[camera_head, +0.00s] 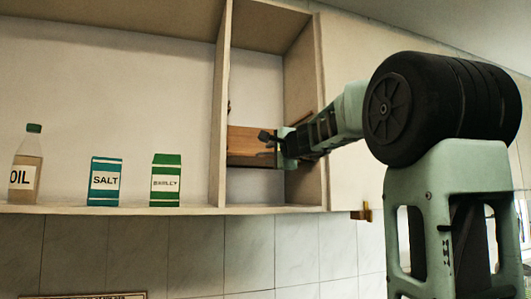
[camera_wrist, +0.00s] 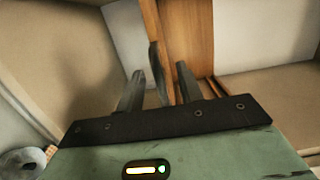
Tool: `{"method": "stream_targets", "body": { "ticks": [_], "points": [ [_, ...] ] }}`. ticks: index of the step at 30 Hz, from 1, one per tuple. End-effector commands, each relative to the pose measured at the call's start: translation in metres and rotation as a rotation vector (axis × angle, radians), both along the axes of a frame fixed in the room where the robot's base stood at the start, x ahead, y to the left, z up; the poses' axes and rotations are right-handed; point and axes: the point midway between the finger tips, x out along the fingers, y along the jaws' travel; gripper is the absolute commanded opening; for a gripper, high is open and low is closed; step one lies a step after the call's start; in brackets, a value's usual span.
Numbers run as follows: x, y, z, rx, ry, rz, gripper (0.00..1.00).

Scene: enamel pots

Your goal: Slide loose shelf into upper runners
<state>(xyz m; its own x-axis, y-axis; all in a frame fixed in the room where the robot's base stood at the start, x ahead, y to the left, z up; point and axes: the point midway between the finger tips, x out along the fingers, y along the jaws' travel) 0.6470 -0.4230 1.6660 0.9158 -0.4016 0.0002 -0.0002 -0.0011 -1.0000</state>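The loose shelf (camera_head: 247,146) is a brown wooden board inside the narrow middle compartment of the wall cabinet. In the wrist view the board (camera_wrist: 188,40) runs down from the top edge toward my fingers. My gripper (camera_head: 268,142) reaches into this compartment from the right, in front of the board. In the wrist view my gripper (camera_wrist: 158,85) has its two dark fingers apart, and the board's near edge shows between and behind them. A dark upright piece (camera_wrist: 156,72) stands between the fingers; I cannot tell what it is. I cannot make out the upper runners clearly.
An oil bottle (camera_head: 27,158), a salt box (camera_head: 104,182) and a green-and-white carton (camera_head: 165,180) stand in the left compartment. An upright divider (camera_head: 221,110) separates it from the middle one. A pale cabinet panel (camera_head: 352,60) is at the right, behind my arm.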

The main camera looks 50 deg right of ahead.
Motion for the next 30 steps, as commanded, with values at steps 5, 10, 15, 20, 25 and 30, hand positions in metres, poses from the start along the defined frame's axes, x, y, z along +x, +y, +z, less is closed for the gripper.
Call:
{"method": "stream_targets", "body": {
  "ticks": [5,10,15,20,25,30],
  "points": [
    [0.025,-0.012,0.001,0.002,0.001,-0.001,0.36],
    [0.037,-0.017,0.0,0.001,0.001,-0.001,0.36],
    [0.041,-0.018,0.0,0.001,0.0,-0.001,0.36],
    [0.04,-0.018,0.0,0.001,0.0,-0.001,0.36],
    [0.04,-0.018,0.0,0.001,0.0,-0.001,0.0],
    [0.04,-0.018,0.0,0.001,0.0,0.0,0.0]
  ]
}}
